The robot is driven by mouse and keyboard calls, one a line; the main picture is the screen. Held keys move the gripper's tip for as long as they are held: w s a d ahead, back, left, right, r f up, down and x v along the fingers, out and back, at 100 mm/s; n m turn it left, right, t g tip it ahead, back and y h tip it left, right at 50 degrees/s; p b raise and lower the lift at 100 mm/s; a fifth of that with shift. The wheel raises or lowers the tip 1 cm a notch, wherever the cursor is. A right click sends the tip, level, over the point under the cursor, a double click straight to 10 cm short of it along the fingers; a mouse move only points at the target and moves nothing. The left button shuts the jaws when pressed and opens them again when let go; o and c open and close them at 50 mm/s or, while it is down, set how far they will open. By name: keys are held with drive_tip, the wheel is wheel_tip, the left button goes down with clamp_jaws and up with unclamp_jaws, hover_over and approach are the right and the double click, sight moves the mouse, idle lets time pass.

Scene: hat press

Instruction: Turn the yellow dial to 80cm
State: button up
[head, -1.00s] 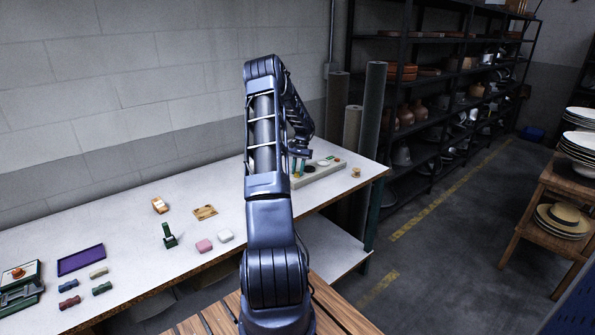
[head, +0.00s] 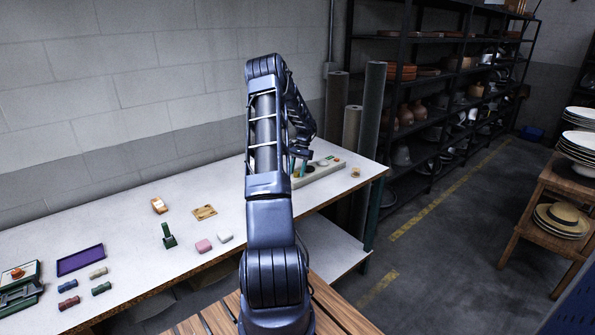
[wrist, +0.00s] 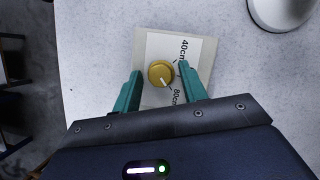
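The yellow dial (wrist: 160,73) sits on a pale square plate (wrist: 205,52) in the wrist view. The plate reads 40cm at upper right and 80cm at lower right. My gripper (wrist: 159,70) is open, its teal fingers on the left and right of the dial with gaps visible on both sides. I cannot tell how far above the plate the fingertips are. In the head view my gripper (head: 298,167) is over the table's far right part, and my arm hides the dial.
The white worktable (head: 120,218) runs along the wall. A white round object (wrist: 285,10) is at upper right in the wrist view. Shelves (head: 430,95) stand beyond the table.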

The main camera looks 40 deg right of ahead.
drive_tip(key=shift+r, duration=0.1)
drive_tip(key=v, duration=1)
drive_tip(key=shift+w+d+r, duration=0.1)
drive_tip(key=shift+r, duration=0.2)
drive_tip(key=a+t+h, duration=0.1)
drive_tip(key=a+h, duration=0.3)
drive_tip(key=h, duration=0.1)
drive_tip(key=f, duration=0.3)
drive_tip(key=s+f, duration=0.1)
drive_tip(key=f, duration=0.6)
drive_tip(key=shift+s+a, duration=0.1)
drive_tip(key=shift+s, duration=0.1)
drive_tip(key=c, duration=1)
